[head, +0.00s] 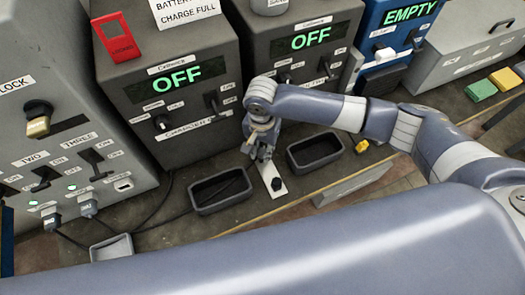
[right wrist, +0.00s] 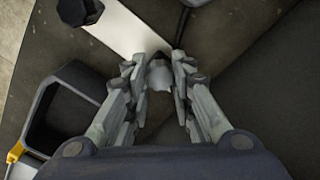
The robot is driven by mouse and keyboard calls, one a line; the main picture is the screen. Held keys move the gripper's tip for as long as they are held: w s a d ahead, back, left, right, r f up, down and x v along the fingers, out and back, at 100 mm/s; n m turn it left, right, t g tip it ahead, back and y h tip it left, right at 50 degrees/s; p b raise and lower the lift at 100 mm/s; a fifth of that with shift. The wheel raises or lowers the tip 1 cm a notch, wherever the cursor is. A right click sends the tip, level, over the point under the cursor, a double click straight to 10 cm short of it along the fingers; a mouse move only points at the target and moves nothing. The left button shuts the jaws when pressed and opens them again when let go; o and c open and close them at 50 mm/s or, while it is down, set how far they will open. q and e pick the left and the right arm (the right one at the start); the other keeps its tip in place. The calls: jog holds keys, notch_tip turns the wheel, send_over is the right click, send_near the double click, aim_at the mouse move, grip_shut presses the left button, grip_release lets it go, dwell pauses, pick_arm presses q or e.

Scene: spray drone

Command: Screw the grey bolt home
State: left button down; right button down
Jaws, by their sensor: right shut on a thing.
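My right gripper (head: 264,152) points down over the far end of a white strip (head: 268,172) lying on the bench. In the right wrist view its fingers (right wrist: 159,78) are closed around a small grey piece (right wrist: 160,76), which looks like the grey bolt, at the near end of the white strip (right wrist: 128,27). The fingers hide most of it, and I cannot tell how deep it sits. A dark hexagonal bolt head (head: 277,184) stands at the strip's other end; it also shows in the right wrist view (right wrist: 77,12). My left gripper is out of view.
Dark open trays stand left (head: 200,207) and right (head: 335,160) of the strip; the left one holds a dark thing. Grey machines reading OFF (head: 177,76) stand close behind. A small yellow piece (head: 362,146) lies right. My arm covers the front.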

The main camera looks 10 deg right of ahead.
jog(key=shift+r+m+p, duration=0.15)
jog(key=shift+m+p, duration=0.15)
jog(key=shift+p, duration=0.25)
jog(key=m+p, duration=0.5)
jog(key=p, duration=0.1)
jog(key=m+p, duration=0.5)
jog(key=shift+s+f+m, duration=0.15)
jog(key=shift+f+m, duration=0.1)
jog(key=shift+m, duration=0.55)
jog(key=m, duration=0.2)
jog(key=shift+m, duration=0.3)
